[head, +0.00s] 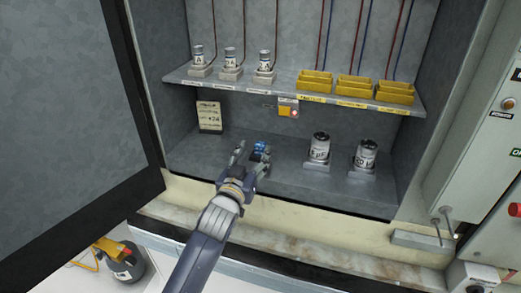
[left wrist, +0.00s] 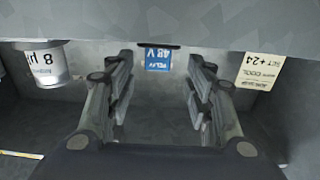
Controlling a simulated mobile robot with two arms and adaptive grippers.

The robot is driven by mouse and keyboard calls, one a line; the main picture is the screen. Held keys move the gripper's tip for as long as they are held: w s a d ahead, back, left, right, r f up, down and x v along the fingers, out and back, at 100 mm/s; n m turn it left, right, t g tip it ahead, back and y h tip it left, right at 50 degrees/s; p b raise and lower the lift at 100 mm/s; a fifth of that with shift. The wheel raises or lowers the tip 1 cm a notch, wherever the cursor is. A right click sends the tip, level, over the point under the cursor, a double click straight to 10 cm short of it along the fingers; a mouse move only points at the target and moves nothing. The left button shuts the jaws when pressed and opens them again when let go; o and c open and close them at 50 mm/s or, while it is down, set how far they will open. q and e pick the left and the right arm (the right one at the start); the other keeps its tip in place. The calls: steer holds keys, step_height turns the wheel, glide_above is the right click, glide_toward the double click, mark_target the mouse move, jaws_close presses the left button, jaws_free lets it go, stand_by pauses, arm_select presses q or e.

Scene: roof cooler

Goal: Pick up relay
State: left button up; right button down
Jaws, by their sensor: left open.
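The relay (head: 260,148) is a small blue block on the cabinet floor, just beyond my left gripper (head: 250,156). In the left wrist view the relay (left wrist: 158,60) shows a blue label reading "RELAY 48 V", upside down. There my left gripper (left wrist: 161,78) is open, with one finger on each side of the relay's position in the picture. I see no clear contact, and the gap in depth is hard to judge. My right gripper is in neither view.
Capacitors (head: 319,149) (head: 365,156) stand right of the relay. A paper tag (head: 209,116) leans at the back left. The shelf (head: 290,92) above holds small cylinders and yellow bins (head: 355,86). The open door (head: 75,100) bounds the left side.

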mark_target(259, 148)
arm_select(q)
steer(key=shift+x, duration=2.45)
steer(key=shift+d, duration=0.15)
steer(key=shift+c, duration=0.5)
jaws_close()
